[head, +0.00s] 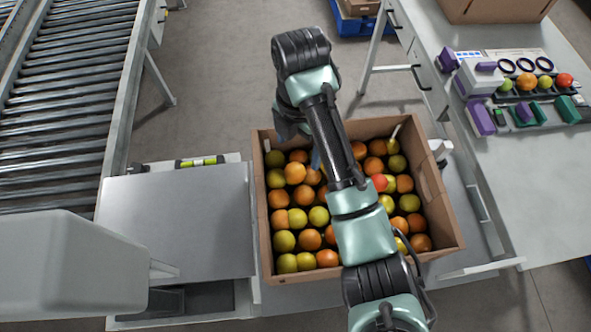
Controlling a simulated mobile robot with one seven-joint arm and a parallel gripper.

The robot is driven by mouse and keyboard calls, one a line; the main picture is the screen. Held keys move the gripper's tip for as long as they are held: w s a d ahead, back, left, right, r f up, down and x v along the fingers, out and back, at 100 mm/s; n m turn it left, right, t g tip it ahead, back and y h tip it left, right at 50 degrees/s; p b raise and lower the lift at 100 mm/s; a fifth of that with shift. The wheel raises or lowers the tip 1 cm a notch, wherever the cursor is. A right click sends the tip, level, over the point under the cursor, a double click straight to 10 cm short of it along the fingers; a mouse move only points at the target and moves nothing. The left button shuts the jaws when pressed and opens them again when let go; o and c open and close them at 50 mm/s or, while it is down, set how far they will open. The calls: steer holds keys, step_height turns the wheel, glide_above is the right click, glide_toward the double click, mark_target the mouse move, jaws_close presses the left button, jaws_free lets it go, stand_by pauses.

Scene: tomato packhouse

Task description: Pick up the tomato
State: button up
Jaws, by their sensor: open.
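Several round tomatoes, orange and yellow-green, fill an open cardboard box (440,203) in the middle of the head view. One redder tomato (379,182) lies right of my arm, in the box's right half. An orange tomato (295,173) lies left of my arm. Which tomato is meant cannot be told. My arm crosses over the box and hides a strip of fruit down its middle. My gripper (303,145) is partly hidden behind my arm, over the far left part of the box. It is open, and no fruit shows in it.
A roller conveyor (75,75) runs along the left. A grey flat surface (180,220) lies left of the box. The table (540,190) at right holds a rack with several fruits (525,82) and purple and green items. A blue crate (352,25) stands behind.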

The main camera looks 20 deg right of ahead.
steer(key=b, duration=0.3)
glide_above(297, 168)
steer(key=f, duration=0.3)
steer(key=s+f, duration=0.1)
steer(key=f, duration=0.1)
steer(key=shift+a, duration=0.2)
steer(key=shift+f, duration=0.8)
steer(key=shift+w+d+f, duration=0.1)
steer(key=shift+w+f, duration=0.1)
steer(key=shift+f, duration=0.7)
steer(key=shift+w+d+f, duration=0.1)
steer(key=shift+w+f, duration=0.05)
steer(key=shift+f, duration=0.75)
steer(key=shift+w+f, duration=0.2)
steer(key=shift+f, duration=0.7)
steer(key=shift+c, duration=0.3)
steer(key=c, duration=0.9)
